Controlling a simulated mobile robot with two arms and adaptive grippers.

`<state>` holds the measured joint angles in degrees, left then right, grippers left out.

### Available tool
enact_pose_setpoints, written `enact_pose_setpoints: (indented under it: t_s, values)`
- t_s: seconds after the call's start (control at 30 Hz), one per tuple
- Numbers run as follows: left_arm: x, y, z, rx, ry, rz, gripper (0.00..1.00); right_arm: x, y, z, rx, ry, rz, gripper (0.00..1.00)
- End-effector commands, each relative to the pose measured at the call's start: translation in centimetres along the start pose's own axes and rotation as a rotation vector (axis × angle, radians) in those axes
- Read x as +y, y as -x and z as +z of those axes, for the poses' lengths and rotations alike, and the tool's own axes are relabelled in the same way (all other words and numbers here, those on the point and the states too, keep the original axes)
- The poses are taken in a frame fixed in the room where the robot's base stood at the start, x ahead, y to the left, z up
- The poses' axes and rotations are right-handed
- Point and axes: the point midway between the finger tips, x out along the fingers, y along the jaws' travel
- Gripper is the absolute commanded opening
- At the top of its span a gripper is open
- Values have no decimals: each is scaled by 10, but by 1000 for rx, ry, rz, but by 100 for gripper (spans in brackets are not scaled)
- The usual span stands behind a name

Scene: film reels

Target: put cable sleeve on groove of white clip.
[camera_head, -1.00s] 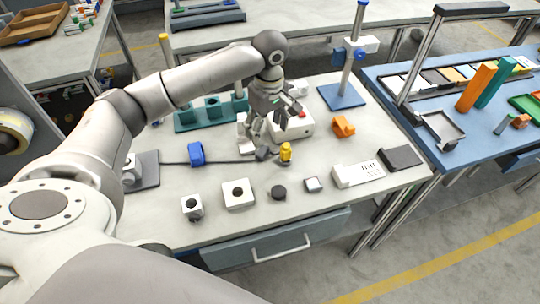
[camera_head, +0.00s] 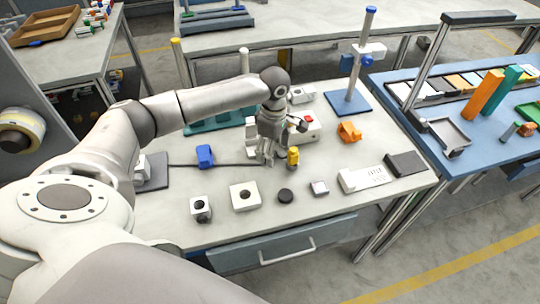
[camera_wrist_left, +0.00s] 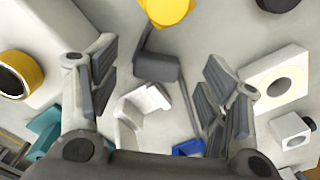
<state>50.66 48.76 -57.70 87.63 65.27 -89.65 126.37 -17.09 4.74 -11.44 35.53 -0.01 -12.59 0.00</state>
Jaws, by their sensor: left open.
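The dark grey cable sleeve (camera_wrist_left: 157,67) lies on the thin dark cable in the left wrist view, between my open fingers. The white clip (camera_wrist_left: 140,106) is just below it in that view, apart from the sleeve, its raised sides around a groove. My left gripper (camera_wrist_left: 160,60) is open and empty above the sleeve; it also shows in the head view (camera_head: 268,160), pointing down beside the yellow piece (camera_head: 293,157). In the head view the gripper hides the sleeve and most of the clip. My right gripper is not in view.
A blue block (camera_head: 205,155) sits along the cable (camera_head: 228,164). A white box with a red button (camera_head: 308,125) stands behind the gripper. White blocks (camera_head: 244,197), a black disc (camera_head: 286,196) and an orange piece (camera_head: 349,132) lie nearby.

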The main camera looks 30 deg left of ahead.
Motion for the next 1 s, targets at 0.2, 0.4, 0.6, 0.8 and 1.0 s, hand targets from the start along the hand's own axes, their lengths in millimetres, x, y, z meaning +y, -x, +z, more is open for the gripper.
enact_pose_setpoints:
  t_s: [0.2, 0.4, 0.6, 0.8, 1.0]
  values:
    - [1, -26, 0, 0, -2, 0, 70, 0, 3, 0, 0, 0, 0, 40]
    - [1, -28, 0, 0, -3, 1, 70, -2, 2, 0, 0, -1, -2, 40]
    - [1, -28, 0, 0, -3, 1, 52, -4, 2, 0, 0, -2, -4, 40]
    - [1, -28, 0, 0, -2, 1, 26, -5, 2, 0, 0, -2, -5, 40]
    - [1, -28, 0, 0, -2, 1, 17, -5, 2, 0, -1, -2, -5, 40]
